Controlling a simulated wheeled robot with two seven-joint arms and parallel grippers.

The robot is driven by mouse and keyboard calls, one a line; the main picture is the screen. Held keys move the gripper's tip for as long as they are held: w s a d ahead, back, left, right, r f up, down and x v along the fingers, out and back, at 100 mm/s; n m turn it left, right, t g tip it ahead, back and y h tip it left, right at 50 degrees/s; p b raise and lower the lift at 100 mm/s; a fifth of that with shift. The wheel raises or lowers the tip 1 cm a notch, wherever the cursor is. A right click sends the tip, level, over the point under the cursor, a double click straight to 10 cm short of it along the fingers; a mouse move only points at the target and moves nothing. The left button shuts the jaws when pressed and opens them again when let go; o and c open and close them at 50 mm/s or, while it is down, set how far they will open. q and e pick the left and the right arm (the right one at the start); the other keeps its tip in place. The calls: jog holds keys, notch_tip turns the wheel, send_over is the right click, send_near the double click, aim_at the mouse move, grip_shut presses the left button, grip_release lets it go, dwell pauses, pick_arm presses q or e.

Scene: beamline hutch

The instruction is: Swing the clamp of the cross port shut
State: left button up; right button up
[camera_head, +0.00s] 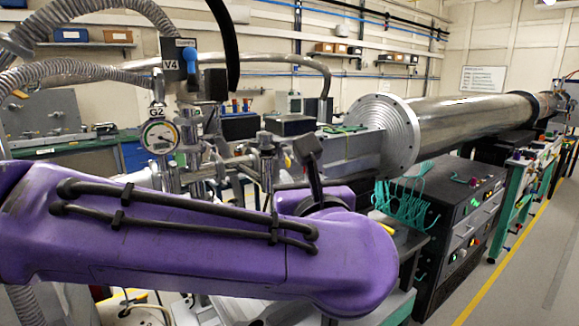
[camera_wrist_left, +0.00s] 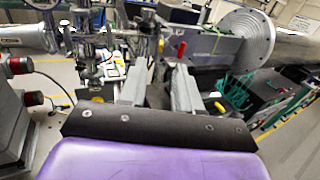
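The steel pipework with the cross (camera_head: 205,165) stands left of centre in the head view, partly hidden behind my purple left arm. It also shows at upper left in the wrist view (camera_wrist_left: 88,48). I cannot make out the port's clamp clearly, or whether it is open or closed. A small red-tipped part (camera_wrist_left: 181,48) shows just beyond the fingers. My left gripper (camera_wrist_left: 160,70) points at the pipework area with its two grey fingers apart and nothing visible between them. In the head view my arm hides most of this gripper. My right gripper is not in view.
A round gauge (camera_head: 159,137) and a blue-handled valve (camera_head: 189,58) rise above the pipework. A large flanged tube (camera_head: 400,135) runs back to the right. A black electronics rack (camera_head: 460,235) with green cables stands below it. The floor at far right is clear.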

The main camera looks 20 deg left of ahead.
aim_at(288, 163)
pick_arm(q)
jog(key=p+x, duration=0.3)
jog(key=x, duration=0.6)
jog(key=shift+w+d, duration=0.1)
jog(key=shift+w+a+f, duration=0.15)
jog(key=shift+w+a, duration=0.15)
jog(key=shift+w, duration=0.25)
grip_shut()
dwell(0.4)
